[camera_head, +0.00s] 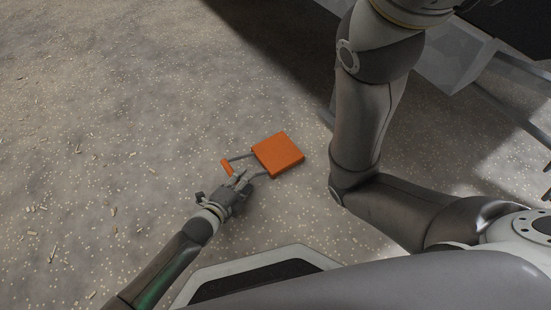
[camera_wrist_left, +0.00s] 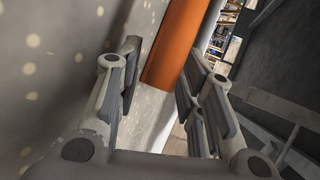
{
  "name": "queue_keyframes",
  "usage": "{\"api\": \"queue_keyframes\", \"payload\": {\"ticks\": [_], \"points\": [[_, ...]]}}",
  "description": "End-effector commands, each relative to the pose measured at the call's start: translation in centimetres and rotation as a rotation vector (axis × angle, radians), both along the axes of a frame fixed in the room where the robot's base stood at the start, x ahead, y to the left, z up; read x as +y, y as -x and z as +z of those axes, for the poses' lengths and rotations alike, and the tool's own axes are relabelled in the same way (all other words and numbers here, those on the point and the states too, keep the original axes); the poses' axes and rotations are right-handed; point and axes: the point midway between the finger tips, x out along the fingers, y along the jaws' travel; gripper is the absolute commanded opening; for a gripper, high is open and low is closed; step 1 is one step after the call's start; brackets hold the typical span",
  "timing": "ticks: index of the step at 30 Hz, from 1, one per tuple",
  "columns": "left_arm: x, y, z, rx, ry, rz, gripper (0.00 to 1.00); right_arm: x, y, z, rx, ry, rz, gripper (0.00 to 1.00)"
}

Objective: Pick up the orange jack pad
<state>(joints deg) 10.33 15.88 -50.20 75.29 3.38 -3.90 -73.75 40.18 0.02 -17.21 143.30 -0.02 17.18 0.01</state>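The orange jack pad (camera_head: 279,154) lies on the gravelly ground in the middle of the head view. It is a square plate with two grey rods leading left to a small orange grip (camera_head: 227,168). My left gripper (camera_head: 241,179) is beside the rods, below and left of the plate. In the left wrist view, its fingers (camera_wrist_left: 156,85) are spread apart with space between them. An orange part of the pad (camera_wrist_left: 176,42) shows ahead, between and beyond the fingertips. I cannot tell whether any finger touches it. My right arm is in the head view, but its gripper is not.
The pale, speckled ground (camera_head: 110,110) is open to the left of the pad, with small chips scattered on it. A grey metal structure (camera_head: 455,60) stands at the upper right, with dark shadow under it. My right arm stands just right of the pad.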

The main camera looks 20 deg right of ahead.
Motion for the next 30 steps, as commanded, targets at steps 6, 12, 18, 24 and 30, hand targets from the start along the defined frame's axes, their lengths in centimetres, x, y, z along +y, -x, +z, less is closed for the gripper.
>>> {"api": "queue_keyframes", "payload": {"ticks": [6,12,18,24,30], "points": [[-0.89,-1.06,-0.65,0.000,0.000,0.000,0.36,0.01,0.00,-1.35,0.000,0.000,0.000,0.00],[-0.93,-1.10,-0.52,0.000,0.000,0.000,0.36,0.01,0.00,-1.24,0.000,0.000,0.000,0.00],[-0.93,-1.09,-0.52,-0.001,-0.001,0.000,0.15,0.01,-0.01,-1.24,0.000,0.000,0.000,0.00],[-0.91,-1.07,-0.54,0.000,0.000,0.000,0.00,0.01,-0.02,-1.24,0.001,0.000,0.000,0.00],[-0.90,-1.04,-0.60,0.001,0.000,0.000,0.00,0.00,-0.05,-1.24,0.001,0.000,0.000,0.00]]}}
